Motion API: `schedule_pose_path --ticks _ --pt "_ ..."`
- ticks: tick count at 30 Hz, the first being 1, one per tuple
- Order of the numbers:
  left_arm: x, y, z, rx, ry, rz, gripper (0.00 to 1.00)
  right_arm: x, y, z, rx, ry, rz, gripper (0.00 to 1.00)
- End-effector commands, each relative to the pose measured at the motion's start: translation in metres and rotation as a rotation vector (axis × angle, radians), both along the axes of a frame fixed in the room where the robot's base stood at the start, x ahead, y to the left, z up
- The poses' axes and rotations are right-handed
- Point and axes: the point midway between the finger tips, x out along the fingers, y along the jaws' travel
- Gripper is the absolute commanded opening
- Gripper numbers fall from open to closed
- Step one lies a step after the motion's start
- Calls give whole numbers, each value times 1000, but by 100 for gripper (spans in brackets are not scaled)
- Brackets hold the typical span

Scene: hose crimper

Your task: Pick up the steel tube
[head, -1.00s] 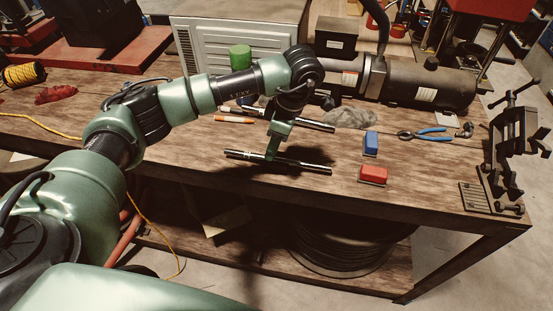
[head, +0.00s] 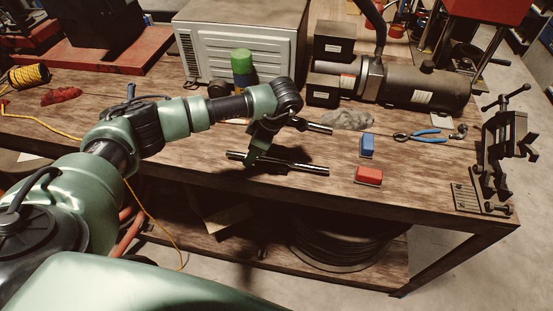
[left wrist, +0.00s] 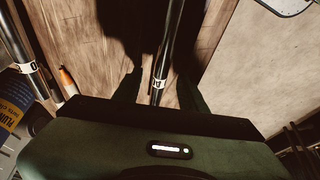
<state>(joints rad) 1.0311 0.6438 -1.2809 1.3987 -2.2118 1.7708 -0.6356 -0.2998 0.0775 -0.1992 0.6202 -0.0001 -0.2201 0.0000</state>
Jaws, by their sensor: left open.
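A dark, shiny steel tube (head: 302,167) lies near the front edge of the wooden bench. A second similar tube (head: 318,128) lies behind it, partly hidden by my arm. My left gripper (head: 253,158) is low over the left part of the front tube, its fingers pointing down. In the left wrist view, the front tube (left wrist: 170,45) runs between the two open fingers (left wrist: 158,88), with a gap on each side. The second tube (left wrist: 22,55) shows at the left there. Whether the fingertips reach the bench is unclear. My right gripper is not in view.
A blue block (head: 367,145) and a red block (head: 368,175) lie right of the tubes. Blue-handled pliers (head: 430,136) and a clamp fixture (head: 500,150) are further right. A grey-white box (head: 215,50) and dark crimper machine (head: 410,85) stand behind.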

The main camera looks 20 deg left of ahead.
Motion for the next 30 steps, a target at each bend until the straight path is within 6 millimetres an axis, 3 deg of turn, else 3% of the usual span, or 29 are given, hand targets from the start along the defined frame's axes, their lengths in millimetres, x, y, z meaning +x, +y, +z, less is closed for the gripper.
schedule_pose_path --ticks 2,6,30 --pt "0 0 0 0 0 0 36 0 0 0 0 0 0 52" --pt "0 0 0 -1 0 0 0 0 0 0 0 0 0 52" --pt "1 -1 1 -1 -1 1 0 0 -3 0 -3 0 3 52"
